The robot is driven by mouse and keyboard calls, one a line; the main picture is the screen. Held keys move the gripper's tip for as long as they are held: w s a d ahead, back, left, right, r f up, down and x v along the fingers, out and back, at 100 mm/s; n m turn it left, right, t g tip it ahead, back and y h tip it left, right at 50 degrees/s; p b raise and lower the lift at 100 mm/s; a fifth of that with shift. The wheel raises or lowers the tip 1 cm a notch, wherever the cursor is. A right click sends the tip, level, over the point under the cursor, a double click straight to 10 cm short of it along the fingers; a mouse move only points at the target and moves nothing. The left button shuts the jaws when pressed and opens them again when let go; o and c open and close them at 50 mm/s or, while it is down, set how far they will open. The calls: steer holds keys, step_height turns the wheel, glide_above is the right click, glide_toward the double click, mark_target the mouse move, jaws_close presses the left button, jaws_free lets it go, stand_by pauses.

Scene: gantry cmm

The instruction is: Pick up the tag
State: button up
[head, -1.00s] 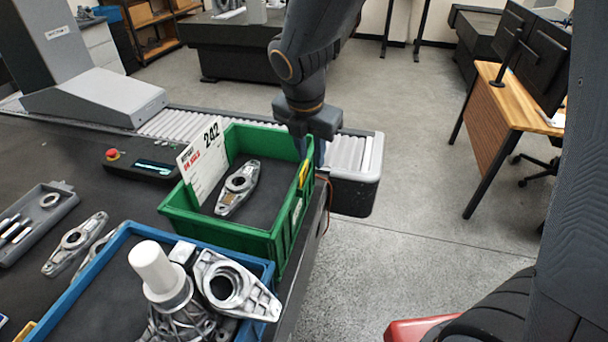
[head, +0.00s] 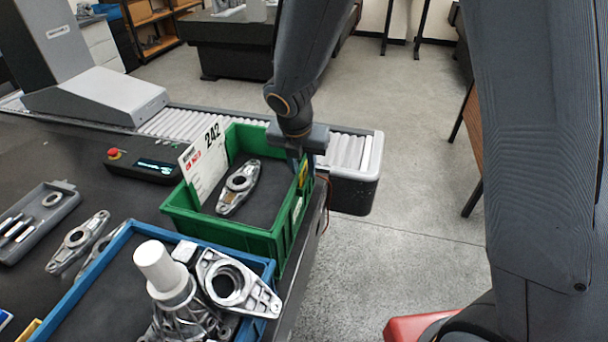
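A green bin (head: 222,232) stands on the dark table, with a metal part (head: 239,187) lying inside it. A white card (head: 204,163) printed "242" and red lettering stands upright at the bin's left back side. A small yellow tag (head: 303,174) shows at the bin's right wall. My gripper (head: 302,170) points down over that right wall, close to the yellow tag. Its two fingers look apart, one on each side of the wall's top. I cannot tell whether they touch the tag, and the fingertips are partly hidden.
A blue bin (head: 100,262) with metal castings and a white cylinder (head: 158,264) stands in front of the green bin. A roller conveyor (head: 351,155) runs behind. A control box (head: 143,163) and a grey tray (head: 42,212) are at the left.

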steer(key=shift+f, duration=0.15)
jaws_close()
step_height(320, 180, up, 10)
step_height(320, 180, up, 5)
steer(key=p, duration=0.5)
glide_above(303, 169)
steer(key=shift+f, duration=0.2)
stand_by(0.6)
steer(key=shift+w+f+b, duration=0.1)
steer(key=shift+b, duration=0.2)
